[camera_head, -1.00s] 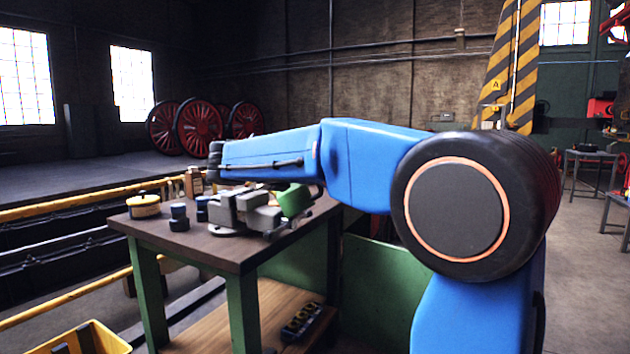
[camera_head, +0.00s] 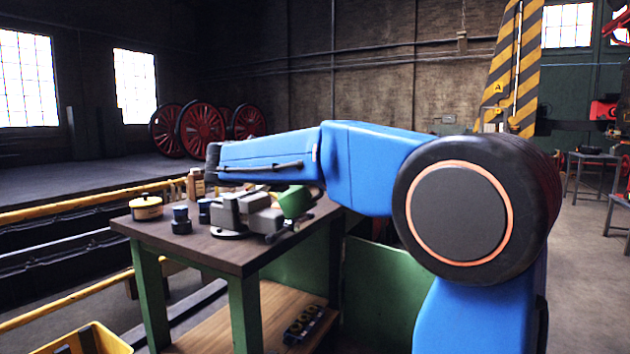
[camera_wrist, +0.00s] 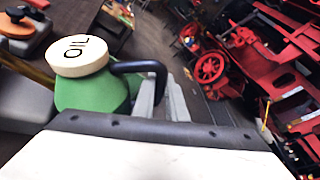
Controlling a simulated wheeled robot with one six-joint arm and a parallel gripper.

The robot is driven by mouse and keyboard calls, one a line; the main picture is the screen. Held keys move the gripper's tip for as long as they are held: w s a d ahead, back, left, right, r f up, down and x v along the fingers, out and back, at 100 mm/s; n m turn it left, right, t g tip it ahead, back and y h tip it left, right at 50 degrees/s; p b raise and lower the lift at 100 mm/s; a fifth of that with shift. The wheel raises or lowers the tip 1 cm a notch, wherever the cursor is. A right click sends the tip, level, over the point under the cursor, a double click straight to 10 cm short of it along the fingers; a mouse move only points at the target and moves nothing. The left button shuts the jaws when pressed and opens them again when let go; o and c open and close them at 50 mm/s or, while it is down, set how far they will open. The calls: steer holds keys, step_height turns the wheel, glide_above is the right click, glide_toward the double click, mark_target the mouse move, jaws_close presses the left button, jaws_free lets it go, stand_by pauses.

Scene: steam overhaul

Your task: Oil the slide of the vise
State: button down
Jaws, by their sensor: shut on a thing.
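The green oil can (camera_wrist: 92,92) with a cream cap marked OIL (camera_wrist: 80,56) fills the left middle of the wrist view. My gripper (camera_wrist: 170,98) is shut on the can's black handle. The can also shows in the head view (camera_head: 295,201), at the right end of the grey vise (camera_head: 258,214), and looks tilted. The vise is on the workbench, and a grey part of it shows at the wrist view's left edge (camera_wrist: 22,108). My arm hides some of the vise's top. I cannot tell whether the spout touches the slide.
The workbench (camera_head: 215,252) also holds a round tin (camera_head: 146,208), dark small pots (camera_head: 181,220) and a brown bottle (camera_head: 195,184) left of the vise. A yellow crate (camera_head: 95,340) stands low at front left. Yellow rails run behind the bench.

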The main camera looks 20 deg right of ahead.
steer(key=shift+r, duration=0.15)
steer(key=shift+w+a+r, duration=0.1)
steer(key=shift+w+r, duration=0.05)
steer(key=shift+r, duration=0.2)
steer(key=shift+w+r+n+h, duration=0.1)
steer(key=shift+r+n+h, duration=0.1)
steer(key=shift+n+h, duration=0.1)
stand_by(0.5)
steer(key=shift+w+a+r, duration=0.1)
steer(key=shift+a+r, duration=0.05)
steer(key=shift+r, duration=0.2)
steer(key=shift+f, duration=0.1)
steer(key=shift+f, duration=0.3)
steer(key=shift+s+f, duration=0.1)
steer(key=shift+s, duration=0.1)
steer(key=shift+s+d+f, duration=0.15)
steer(key=shift+d+f, duration=0.1)
steer(key=shift+f, duration=0.3)
steer(key=shift+f, duration=0.1)
